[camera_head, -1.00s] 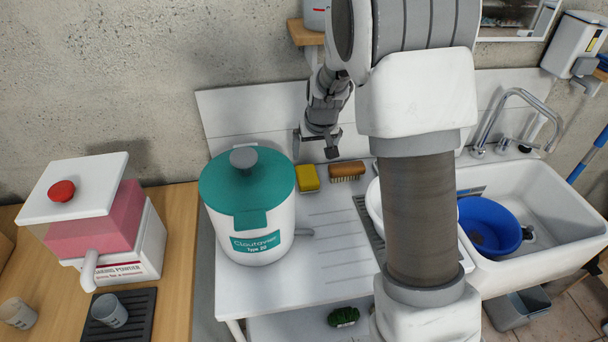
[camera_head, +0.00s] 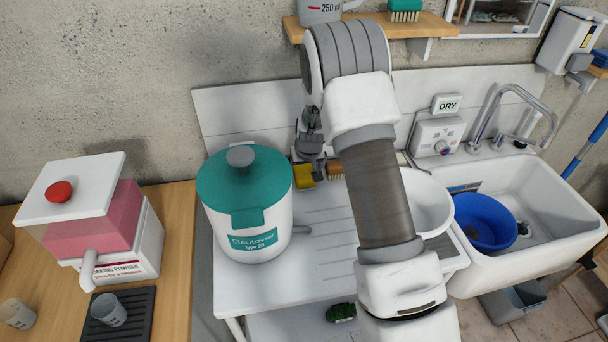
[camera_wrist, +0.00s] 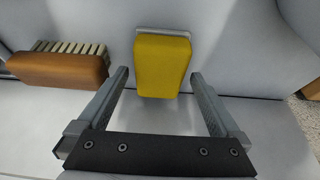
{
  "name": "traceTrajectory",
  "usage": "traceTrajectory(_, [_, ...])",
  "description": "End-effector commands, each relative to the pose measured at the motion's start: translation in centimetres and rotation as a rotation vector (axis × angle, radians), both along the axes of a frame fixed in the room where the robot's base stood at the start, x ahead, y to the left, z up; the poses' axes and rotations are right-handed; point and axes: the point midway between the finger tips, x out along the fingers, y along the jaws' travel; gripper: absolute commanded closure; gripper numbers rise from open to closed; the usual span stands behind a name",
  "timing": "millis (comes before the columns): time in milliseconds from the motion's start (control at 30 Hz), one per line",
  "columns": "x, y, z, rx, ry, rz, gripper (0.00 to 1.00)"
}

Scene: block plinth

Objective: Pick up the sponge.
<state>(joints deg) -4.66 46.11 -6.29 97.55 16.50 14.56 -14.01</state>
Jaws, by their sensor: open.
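The sponge (camera_wrist: 161,66) is a yellow block with a pale layer along its far edge in the wrist view. It rests on the white drainboard (camera_head: 322,222). In the head view the sponge (camera_head: 303,178) is partly hidden by my gripper (camera_head: 310,160). In the wrist view my gripper (camera_wrist: 160,88) is open. Its two fingers are apart, with the near part of the sponge between their tips in the picture. Gaps show on both sides of the sponge. Whether the fingertips are at its height I cannot tell.
A wooden brush (camera_wrist: 60,68) with pale bristles lies left of the sponge in the wrist view, close to the left finger. A white canister (camera_head: 228,238) with a teal lid stands left of my gripper in the head view. A white basin (camera_head: 428,205) is at right.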

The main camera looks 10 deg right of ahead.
Motion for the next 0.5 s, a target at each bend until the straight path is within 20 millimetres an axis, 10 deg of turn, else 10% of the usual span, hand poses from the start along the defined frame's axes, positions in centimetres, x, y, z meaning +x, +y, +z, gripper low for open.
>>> traceTrajectory(500, [0.54,-0.04,-1.29,0.0,-0.001,0.0,0.0])
